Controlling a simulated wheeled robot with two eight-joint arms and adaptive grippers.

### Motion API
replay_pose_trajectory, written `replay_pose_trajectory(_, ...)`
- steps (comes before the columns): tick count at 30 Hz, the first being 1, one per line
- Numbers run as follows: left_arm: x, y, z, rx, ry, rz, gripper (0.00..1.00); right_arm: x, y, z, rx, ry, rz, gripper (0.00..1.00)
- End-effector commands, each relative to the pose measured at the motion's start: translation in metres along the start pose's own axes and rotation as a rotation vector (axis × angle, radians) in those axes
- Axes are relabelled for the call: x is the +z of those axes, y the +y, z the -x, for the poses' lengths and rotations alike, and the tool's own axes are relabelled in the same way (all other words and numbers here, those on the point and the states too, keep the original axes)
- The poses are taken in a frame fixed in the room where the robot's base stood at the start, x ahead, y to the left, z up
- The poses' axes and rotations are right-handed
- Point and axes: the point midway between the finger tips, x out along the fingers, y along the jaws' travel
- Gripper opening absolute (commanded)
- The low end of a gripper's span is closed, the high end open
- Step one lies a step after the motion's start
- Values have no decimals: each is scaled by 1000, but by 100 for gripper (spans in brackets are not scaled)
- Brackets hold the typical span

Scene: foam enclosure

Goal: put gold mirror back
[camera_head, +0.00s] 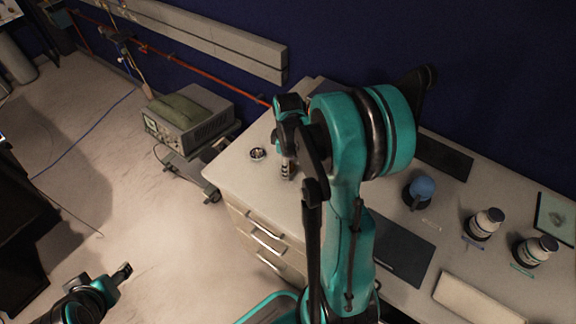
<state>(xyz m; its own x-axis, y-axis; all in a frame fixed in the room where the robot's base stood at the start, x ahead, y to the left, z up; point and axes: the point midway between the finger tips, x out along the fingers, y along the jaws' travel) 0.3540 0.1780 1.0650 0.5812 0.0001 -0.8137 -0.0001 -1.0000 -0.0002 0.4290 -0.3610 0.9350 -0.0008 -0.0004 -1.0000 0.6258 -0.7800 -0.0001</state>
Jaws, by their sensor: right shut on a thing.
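My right gripper (287,170) points down over the left end of the white counter (240,180). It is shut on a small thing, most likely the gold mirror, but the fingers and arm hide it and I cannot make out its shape. A small round metallic piece (258,153) sits on the counter just left of the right gripper, apart from it. I cannot tell what it is. My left gripper (123,271) is at the bottom left, over the floor and away from the counter. It looks empty, and its finger gap is too small to judge.
Dark flat pads (402,252) (443,158) and a pale block (475,300) lie on the counter. A grey-green instrument (190,118) stands left of the counter.

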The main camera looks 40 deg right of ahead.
Motion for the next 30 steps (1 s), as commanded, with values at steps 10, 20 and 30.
replay_pose_trajectory(10,1,0,-2,0,0,0,57,0,0,-2,0,0,0,64)
replay_pose_trajectory(20,-1,0,1,0,0,0,57,0,0,2,0,0,0,64)
replay_pose_trajectory(30,-14,0,19,0,0,0,57,0,0,68,0,0,0,64)
